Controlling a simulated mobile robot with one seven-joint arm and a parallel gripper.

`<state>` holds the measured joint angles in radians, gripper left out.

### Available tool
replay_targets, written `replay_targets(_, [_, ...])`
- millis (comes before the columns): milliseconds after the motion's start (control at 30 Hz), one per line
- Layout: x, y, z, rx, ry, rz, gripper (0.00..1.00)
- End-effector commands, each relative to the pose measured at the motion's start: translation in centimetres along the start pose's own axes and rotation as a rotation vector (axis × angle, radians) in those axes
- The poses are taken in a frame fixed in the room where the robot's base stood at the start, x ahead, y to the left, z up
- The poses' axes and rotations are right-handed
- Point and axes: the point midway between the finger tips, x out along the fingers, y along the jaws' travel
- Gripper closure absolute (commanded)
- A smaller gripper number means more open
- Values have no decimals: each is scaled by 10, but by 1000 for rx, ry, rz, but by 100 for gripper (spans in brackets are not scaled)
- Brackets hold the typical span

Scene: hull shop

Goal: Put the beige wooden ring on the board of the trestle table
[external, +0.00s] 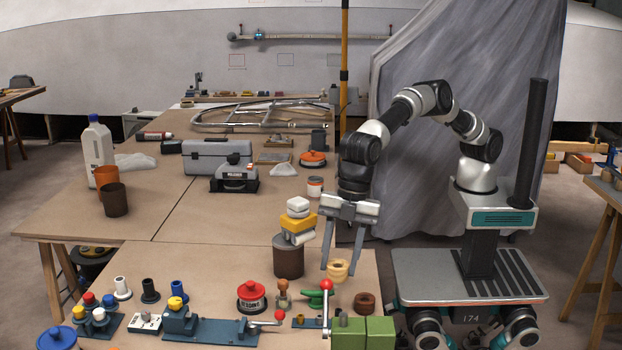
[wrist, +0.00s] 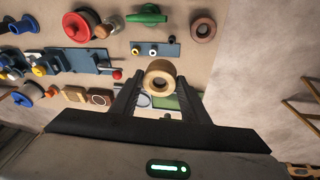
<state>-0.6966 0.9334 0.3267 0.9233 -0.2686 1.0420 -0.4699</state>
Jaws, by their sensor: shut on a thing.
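The beige wooden ring (external: 338,269) is between the fingertips of my gripper (external: 338,272), near the right side of the large trestle table. The wrist view also shows the ring (wrist: 160,70) between the two dark fingers, with its hole visible. My gripper is shut on it, fingers pointing down. The ring appears held above the board; the exact height is hard to tell. The brown board of the trestle table (external: 205,263) spreads below and to the left, and it also shows in the wrist view (wrist: 225,60).
A brown cylinder (external: 288,262) with stacked blocks is left of my gripper. Bare board lies further left.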

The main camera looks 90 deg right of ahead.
Motion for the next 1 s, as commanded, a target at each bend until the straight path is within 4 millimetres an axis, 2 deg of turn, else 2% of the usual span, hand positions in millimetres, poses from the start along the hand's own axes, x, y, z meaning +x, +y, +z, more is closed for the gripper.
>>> replay_targets(33, [5,-20,-4,-19,0,-5,81])
replay_targets(100, [11,-42,-8,-35,1,-9,81])
replay_targets(200, [17,-63,-12,-50,4,-12,81])
replay_targets(300, [22,-74,-12,-56,5,-15,81])
replay_targets(600, [65,-83,-2,-58,5,-17,81])
replay_targets(767, [79,-85,2,-58,5,-16,81])
replay_targets(1000, [115,-89,11,-58,5,-17,81])
